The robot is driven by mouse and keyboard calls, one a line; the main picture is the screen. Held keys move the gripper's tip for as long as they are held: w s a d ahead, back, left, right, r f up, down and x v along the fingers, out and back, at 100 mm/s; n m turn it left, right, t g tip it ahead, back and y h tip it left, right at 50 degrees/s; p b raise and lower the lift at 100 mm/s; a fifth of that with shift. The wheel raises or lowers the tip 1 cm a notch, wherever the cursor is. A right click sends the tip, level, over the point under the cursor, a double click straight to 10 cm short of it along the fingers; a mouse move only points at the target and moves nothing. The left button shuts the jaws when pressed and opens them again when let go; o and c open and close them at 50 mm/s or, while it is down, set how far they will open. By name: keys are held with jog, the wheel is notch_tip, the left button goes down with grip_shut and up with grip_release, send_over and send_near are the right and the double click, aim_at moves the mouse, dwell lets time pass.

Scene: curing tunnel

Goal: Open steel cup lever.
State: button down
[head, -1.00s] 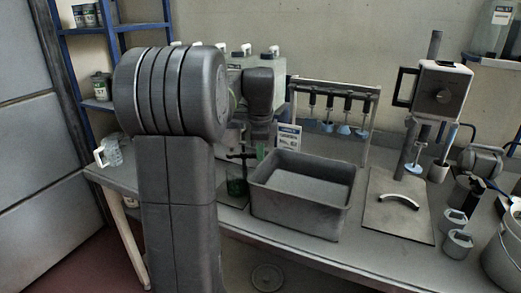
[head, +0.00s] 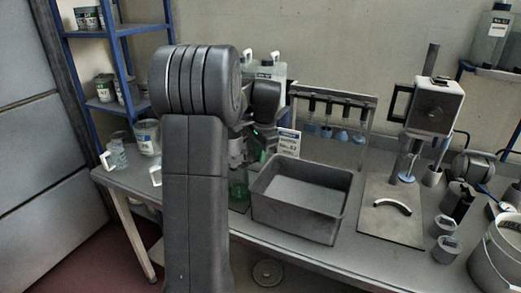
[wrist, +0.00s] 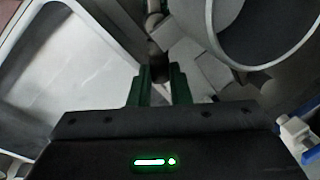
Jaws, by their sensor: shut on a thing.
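My gripper (wrist: 158,85) shows in the wrist view with its two green fingers close together. It is shut on a dark, rounded lever piece (wrist: 157,40) that runs up between and beyond the fingertips. A round, grey-rimmed vessel (wrist: 213,28) with a dark inside lies just right of the lever; I cannot tell for sure that it is the steel cup.
The deep grey tray (head: 262,207) stands close to the right of my gripper and fills the left of the wrist view. A rack with hanging stirrers (head: 333,97) is behind it. A plate with a curved handle (head: 392,205) lies further right. Jars (head: 147,137) stand at left.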

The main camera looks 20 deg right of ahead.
jog(key=shift+w+n, duration=0.15)
jog(key=shift+n, duration=0.25)
jog(key=c, duration=1.3)
grip_release()
jog(key=shift+c, duration=0.2)
notch_tip(320, 180, up, 14)
jog(key=s, duration=0.2)
jog(key=shift+s+d+f, duration=0.2)
jog(key=shift+s+d, duration=0.05)
jog(key=shift+s, duration=0.1)
jog(key=shift+f, duration=0.15)
